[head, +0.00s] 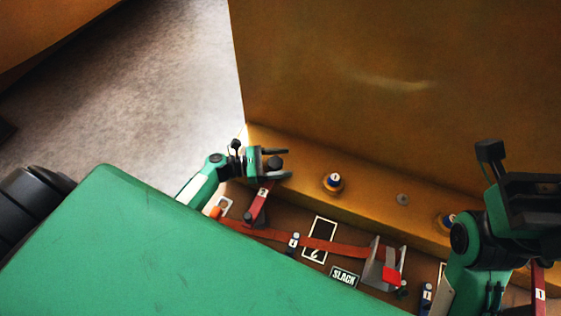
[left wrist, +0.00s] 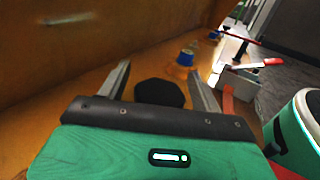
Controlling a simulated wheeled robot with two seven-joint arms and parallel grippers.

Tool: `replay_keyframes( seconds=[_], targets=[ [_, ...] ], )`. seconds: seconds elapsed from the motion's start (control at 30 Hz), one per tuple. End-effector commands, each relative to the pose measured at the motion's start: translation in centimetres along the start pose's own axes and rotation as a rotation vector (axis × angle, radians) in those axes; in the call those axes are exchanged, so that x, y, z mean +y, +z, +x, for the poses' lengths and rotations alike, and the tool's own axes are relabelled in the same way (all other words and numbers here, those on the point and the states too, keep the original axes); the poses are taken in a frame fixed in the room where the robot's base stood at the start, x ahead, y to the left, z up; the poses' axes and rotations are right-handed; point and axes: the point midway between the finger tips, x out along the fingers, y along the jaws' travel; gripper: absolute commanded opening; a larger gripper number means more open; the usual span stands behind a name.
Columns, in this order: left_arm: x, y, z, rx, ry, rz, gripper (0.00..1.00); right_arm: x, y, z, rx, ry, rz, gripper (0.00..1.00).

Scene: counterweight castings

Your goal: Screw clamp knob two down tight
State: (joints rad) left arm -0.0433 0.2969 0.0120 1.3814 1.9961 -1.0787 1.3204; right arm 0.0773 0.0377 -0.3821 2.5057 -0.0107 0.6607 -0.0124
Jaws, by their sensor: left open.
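A dark faceted knob (head: 275,163) sits between the fingers of my left gripper (head: 288,163) at the left end of the brown ledge. It also shows in the left wrist view as a black many-sided knob (left wrist: 160,93), with one open finger on each side and visible gaps. A red bar (head: 259,204) with a small white number tag runs just below the knob. I cannot read the tag surely as two. The knob's stem and seat are hidden. My right gripper (head: 530,200) is dark at the right edge, and its fingers cannot be made out.
A blue-and-white capped post (head: 332,182) stands on the ledge right of the knob, and another (head: 447,220) is farther right. A red strap (head: 325,245), a metal bracket (head: 384,268) and a SLACK label (head: 345,277) lie below. A tall brown wall (head: 390,90) rises behind.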

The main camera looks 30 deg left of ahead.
Motion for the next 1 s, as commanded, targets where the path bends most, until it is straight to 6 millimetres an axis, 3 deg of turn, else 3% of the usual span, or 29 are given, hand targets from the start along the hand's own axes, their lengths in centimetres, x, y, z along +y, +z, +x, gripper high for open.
replay_keyframes(
  seconds=[0.07,0.3,0.67,1.0],
  targets=[
    [0.01,0.01,-0.01,0.000,0.000,0.000,0.66,-0.01,0.00,-0.05,-0.002,-0.001,0.000,0.00],
    [0.01,0.00,-0.03,0.000,0.000,0.000,0.21,-0.01,-0.05,-0.16,-0.002,0.000,0.000,0.00],
    [0.05,-0.01,-0.07,0.001,-0.055,0.002,0.21,-0.02,-0.01,-0.34,-0.005,0.000,0.000,0.00],
    [-0.26,-0.03,-0.09,0.001,-0.300,0.002,0.21,-0.35,0.13,-0.47,-0.004,-0.006,0.010,0.00]
  ],
)
